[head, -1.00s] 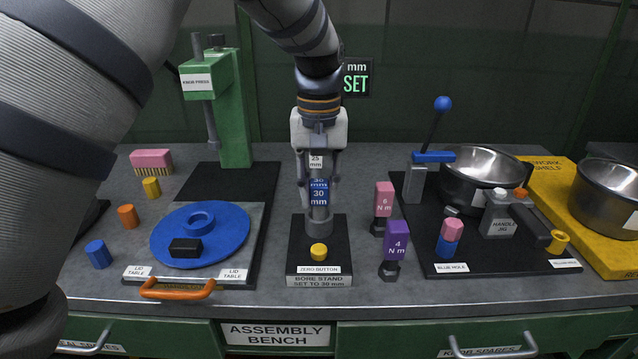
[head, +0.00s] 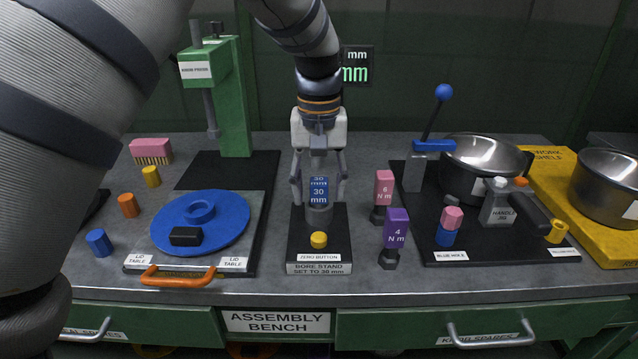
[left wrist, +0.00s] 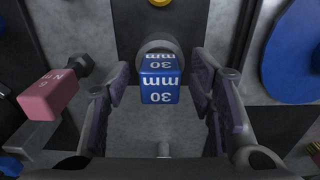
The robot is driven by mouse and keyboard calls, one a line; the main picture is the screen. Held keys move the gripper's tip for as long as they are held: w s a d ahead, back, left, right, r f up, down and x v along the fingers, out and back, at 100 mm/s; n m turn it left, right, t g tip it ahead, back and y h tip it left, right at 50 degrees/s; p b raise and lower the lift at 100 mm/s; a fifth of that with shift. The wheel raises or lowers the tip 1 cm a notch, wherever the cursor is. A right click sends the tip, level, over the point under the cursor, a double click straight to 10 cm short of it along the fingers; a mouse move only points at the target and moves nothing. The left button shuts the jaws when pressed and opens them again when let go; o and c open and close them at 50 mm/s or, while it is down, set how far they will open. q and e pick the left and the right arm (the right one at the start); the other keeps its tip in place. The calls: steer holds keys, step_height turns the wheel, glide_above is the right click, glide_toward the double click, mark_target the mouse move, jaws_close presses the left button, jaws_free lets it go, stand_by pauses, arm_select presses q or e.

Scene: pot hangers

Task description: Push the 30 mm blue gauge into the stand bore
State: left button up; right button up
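The blue 30 mm gauge (head: 319,190) stands upright at the grey collar of the bore stand (head: 319,268). Its blue labelled block shows above the collar; its lower end is hidden in it. In the left wrist view the gauge (left wrist: 160,86) sits in front of the grey ring (left wrist: 158,46). My left gripper (head: 319,198) points down over the stand, open, with a finger on each side of the gauge and a gap on both sides. The left wrist view shows the same spread fingers (left wrist: 160,90). My right gripper is not in view.
A yellow zero button (head: 319,240) is on the stand's front. The pink (head: 384,188) and purple (head: 397,228) torque blocks stand close on the right. The blue lid table (head: 165,232) and green press (head: 232,100) are left. Steel pots (head: 484,165) stand right.

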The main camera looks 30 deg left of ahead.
mark_target(319, 181)
arm_select(q)
step_height(319, 181, up, 12)
stand_by(0.5)
stand_by(0.4)
